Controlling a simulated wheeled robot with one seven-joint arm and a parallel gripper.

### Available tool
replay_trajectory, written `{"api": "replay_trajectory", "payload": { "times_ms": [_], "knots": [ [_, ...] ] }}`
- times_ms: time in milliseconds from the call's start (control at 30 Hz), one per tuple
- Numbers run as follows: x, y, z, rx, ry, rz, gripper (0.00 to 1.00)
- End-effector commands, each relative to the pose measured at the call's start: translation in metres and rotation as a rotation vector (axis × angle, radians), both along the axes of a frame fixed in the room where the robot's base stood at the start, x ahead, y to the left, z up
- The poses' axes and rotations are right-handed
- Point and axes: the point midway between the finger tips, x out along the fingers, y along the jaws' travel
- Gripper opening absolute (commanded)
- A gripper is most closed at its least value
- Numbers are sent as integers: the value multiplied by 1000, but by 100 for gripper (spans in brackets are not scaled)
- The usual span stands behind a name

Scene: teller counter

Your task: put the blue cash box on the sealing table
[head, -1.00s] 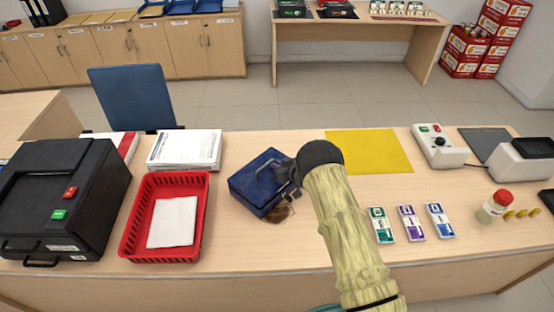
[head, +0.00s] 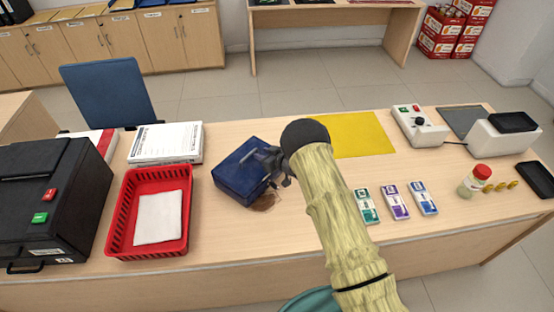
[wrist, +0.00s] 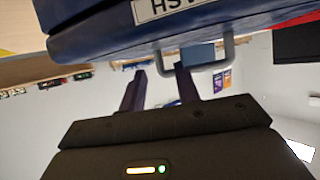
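The blue cash box (head: 240,172) sits on the wooden counter, left of my arm, turned at an angle. Its grey handle (wrist: 222,62) faces my gripper. In the head view my gripper (head: 274,168) is at the handle side of the box, partly hidden by my wrist. In the wrist view the two fingers (wrist: 160,85) stand apart with a gap between them, close to the handle; I see no clear grip on it. The box (wrist: 110,40) fills the top of that view with a white label. A wooden table (head: 330,17) stands across the floor; I cannot tell whether it is the sealing table.
A red basket (head: 113,225) and black machine (head: 50,190) are on the left. A yellow mat (head: 352,135), small coloured packs (head: 395,202), a jar (head: 474,182) and devices are on the right. A blue chair (head: 108,93) stands behind the counter. Red cartons (head: 440,35) are at the back right.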

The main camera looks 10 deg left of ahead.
Motion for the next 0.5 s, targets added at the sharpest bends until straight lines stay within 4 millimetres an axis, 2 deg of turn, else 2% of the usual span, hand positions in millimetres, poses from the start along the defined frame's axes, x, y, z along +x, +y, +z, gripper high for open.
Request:
{"api": "replay_trajectory", "payload": {
  "times_ms": [500],
  "knots": [
    [-46, -56, 32, 0, 1, -4, 32]
  ]
}}
